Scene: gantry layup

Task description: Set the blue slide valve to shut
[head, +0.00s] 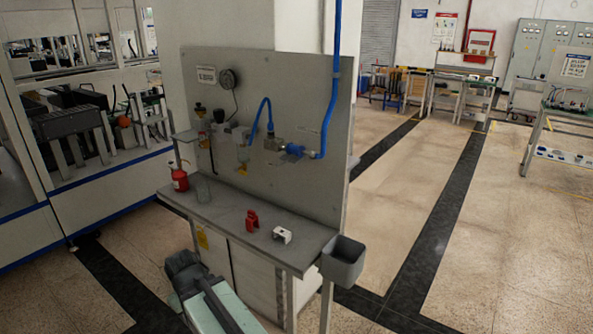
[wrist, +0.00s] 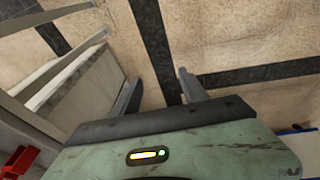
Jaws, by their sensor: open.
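The blue slide valve (head: 293,149) sits in the pipework on the upright grey panel, right of a brass-coloured fitting and joined to the blue pipe on its right. It is small in the head view, and I cannot tell whether it is open or shut. My gripper (wrist: 158,77) is open and empty in the wrist view, its two grey fingers apart over bare floor. The valve is not in the wrist view. In the head view my mint-green arm is low in front of the bench, well below and left of the valve and apart from it.
The bench shelf (head: 225,212) under the panel carries a red bottle (head: 179,178), a red clip (head: 252,219) and a white bracket (head: 282,235). A grey bin (head: 342,262) hangs at its right end. A blue pipe (head: 335,60) drops from above. Floor to the right is clear.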

